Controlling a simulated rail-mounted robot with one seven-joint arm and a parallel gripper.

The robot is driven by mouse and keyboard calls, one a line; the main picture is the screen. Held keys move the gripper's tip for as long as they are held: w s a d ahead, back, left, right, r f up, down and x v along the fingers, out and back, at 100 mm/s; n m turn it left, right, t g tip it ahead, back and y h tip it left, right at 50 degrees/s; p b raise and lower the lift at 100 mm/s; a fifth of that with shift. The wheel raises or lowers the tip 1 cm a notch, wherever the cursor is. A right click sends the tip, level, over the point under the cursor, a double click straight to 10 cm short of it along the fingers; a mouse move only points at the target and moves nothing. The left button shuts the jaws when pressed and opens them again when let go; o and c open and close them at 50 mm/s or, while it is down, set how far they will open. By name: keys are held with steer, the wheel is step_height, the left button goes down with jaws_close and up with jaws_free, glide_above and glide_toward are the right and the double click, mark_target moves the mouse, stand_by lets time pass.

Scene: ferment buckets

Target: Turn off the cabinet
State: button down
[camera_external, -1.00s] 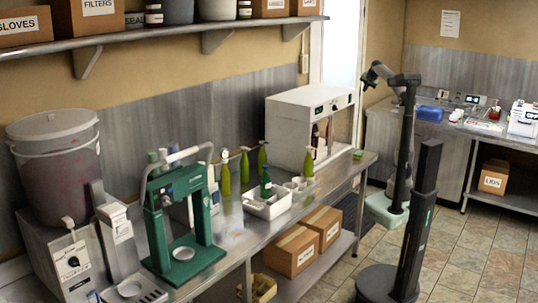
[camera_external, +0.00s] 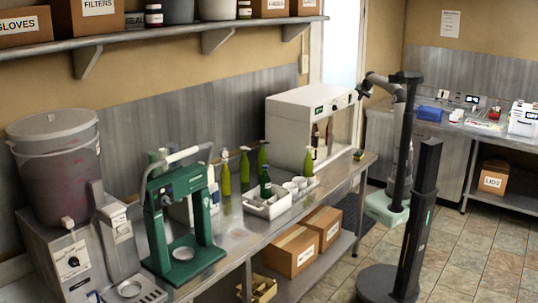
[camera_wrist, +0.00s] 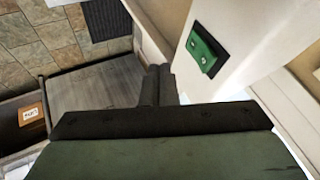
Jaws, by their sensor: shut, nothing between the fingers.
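The cabinet (camera_external: 290,126) is a white box at the right part of the steel bench, with an open or clear front and brown bottles inside. Small dark and green panels (camera_external: 320,109) sit on its upper front edge. In the wrist view, a green switch-like panel (camera_wrist: 206,50) in a dark frame is on the cabinet's white face (camera_wrist: 235,25). My gripper (camera_external: 361,91) is beside the upper right front of the cabinet. In the wrist view its dark fingers (camera_wrist: 158,80) are together and empty, left of and below the green panel. Contact is not visible.
The bench (camera_external: 345,171) holds green bottles (camera_external: 245,166), a white tray (camera_external: 268,206) and a green press (camera_external: 181,225). A large bucket (camera_external: 55,165) stands at left. A sink counter (camera_external: 455,128) is at the back right. Tiled floor (camera_external: 470,240) is open around my base.

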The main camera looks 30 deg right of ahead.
steer(key=shift+w+a+r+p, duration=0.2)
steer(key=shift+w+a+p, duration=0.15)
steer(key=shift+w, duration=0.5)
steer(key=shift+w+a+r+p, duration=0.2)
steer(key=shift+w+a, duration=0.2)
steer(key=shift+w, duration=0.45)
steer(key=shift+w+a+r+g+p, duration=0.15)
steer(key=shift+w+g+p, duration=0.2)
steer(key=shift+p, duration=0.6)
steer(key=shift+r+p, duration=0.7)
steer(key=shift+r, duration=0.05)
